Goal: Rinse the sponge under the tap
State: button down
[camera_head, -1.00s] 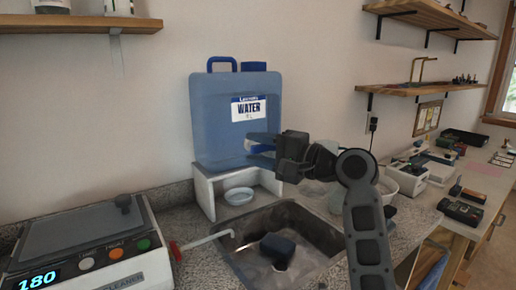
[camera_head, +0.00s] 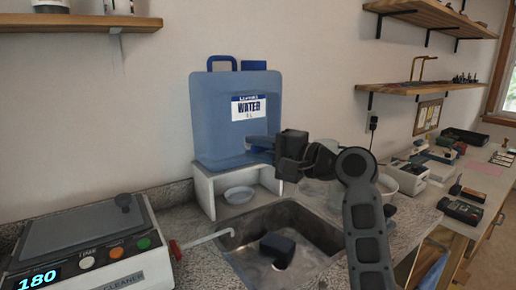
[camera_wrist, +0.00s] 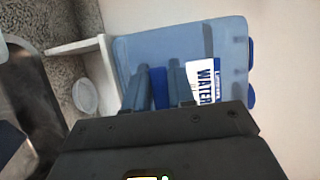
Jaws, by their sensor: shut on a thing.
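I cannot tell whether that piece belongs to the jug. A dark blue block (camera_head: 279,243), possibly the sponge, lies in the metal sink (camera_head: 312,228), apart from my gripper. A white spout (camera_head: 210,237) with a red handle (camera_head: 176,250) reaches over the sink's left edge.
The jug stands on a white stand (camera_head: 205,190), with a small pale bowl (camera_head: 238,195) under it. A scale-like device reading 180 (camera_head: 90,245) fills the left counter. Containers stand right of the sink. Wooden shelves (camera_head: 420,87) hang at right.

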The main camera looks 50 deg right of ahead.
jog(key=shift+y, duration=0.3)
jog(key=n+y+p, duration=0.1)
jog(key=y, duration=0.1)
jog(key=s+n+g+y, duration=0.1)
jog(key=n+y, duration=0.1)
jog(key=shift+s+y+p, duration=0.15)
jog(key=shift+y+p, duration=0.15)
jog(key=shift+p, duration=0.05)
jog(key=shift+s+n+g+y+p, duration=0.35)
jog(key=shift+n+g+y, duration=0.25)
jog(key=shift+n+y, duration=0.2)
jog(key=shift+s+n+g+y+p, duration=0.2)
jog(key=shift+n+g+y+p, duration=0.1)
jog(key=shift+n+g+y, duration=0.5)
jog(key=shift+y, duration=0.4)
jog(key=shift+f, duration=0.1)
jog(key=c, duration=1)
grip_release()
jog(key=shift+c, duration=0.2)
jog(key=shift+s+d, duration=0.1)
jog(key=b+v, duration=0.1)
jog(key=v, duration=0.6)
jog(key=shift+s, duration=0.3)
jog(key=shift+d, duration=0.15)
